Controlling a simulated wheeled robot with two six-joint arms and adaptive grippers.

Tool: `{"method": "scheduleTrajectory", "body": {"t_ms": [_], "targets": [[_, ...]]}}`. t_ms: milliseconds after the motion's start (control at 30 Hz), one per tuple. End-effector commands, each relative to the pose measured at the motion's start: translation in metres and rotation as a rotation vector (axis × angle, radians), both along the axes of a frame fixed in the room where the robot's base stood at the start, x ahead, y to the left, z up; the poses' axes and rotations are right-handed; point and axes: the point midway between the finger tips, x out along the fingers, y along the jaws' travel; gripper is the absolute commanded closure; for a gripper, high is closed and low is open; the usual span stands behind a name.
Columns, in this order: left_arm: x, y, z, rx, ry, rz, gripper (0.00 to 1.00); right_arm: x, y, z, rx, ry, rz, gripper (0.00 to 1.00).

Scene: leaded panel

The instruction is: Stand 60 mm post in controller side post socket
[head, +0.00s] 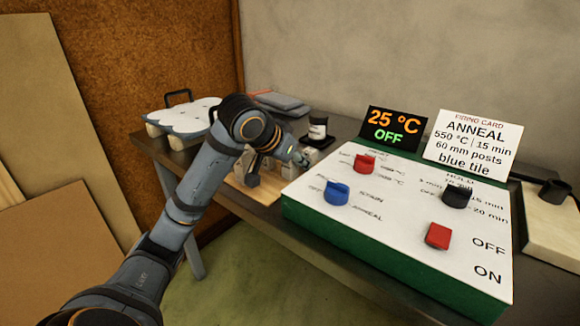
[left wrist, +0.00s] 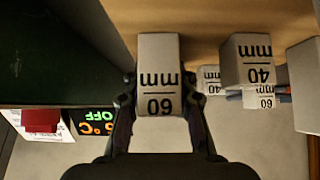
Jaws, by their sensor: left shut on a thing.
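My left gripper (left wrist: 160,108) is shut on a pale post marked 60 mm (left wrist: 159,65), with one finger on each side of it. Its label reads upside down in the left wrist view. Other posts stand near it on the right there, including one marked 40 mm (left wrist: 247,60) and another marked 60 mm (left wrist: 259,100). In the head view my left gripper (head: 268,168) reaches down over the wooden board (head: 262,194), left of the controller (head: 410,215); the arm partly hides the posts. I cannot make out the controller side post socket. My right gripper is not in view.
The controller has a green base, several knobs and a red switch (head: 438,235). A display (head: 392,128) reads 25 °C OFF; a firing card (head: 472,143) names 60 mm posts.

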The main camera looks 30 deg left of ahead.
Motion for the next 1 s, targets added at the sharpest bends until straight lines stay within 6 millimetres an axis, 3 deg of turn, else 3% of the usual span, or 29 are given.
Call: {"method": "scheduleTrajectory", "body": {"t_ms": [100, 1000], "targets": [[-0.0001, 0.0000, 0.0002, 0.000, 0.000, 0.000, 1.00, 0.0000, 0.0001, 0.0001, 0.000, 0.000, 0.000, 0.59], [0.0007, 0.0005, 0.0023, 0.000, -0.001, 0.000, 1.00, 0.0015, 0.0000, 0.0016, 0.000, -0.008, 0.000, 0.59]]}}
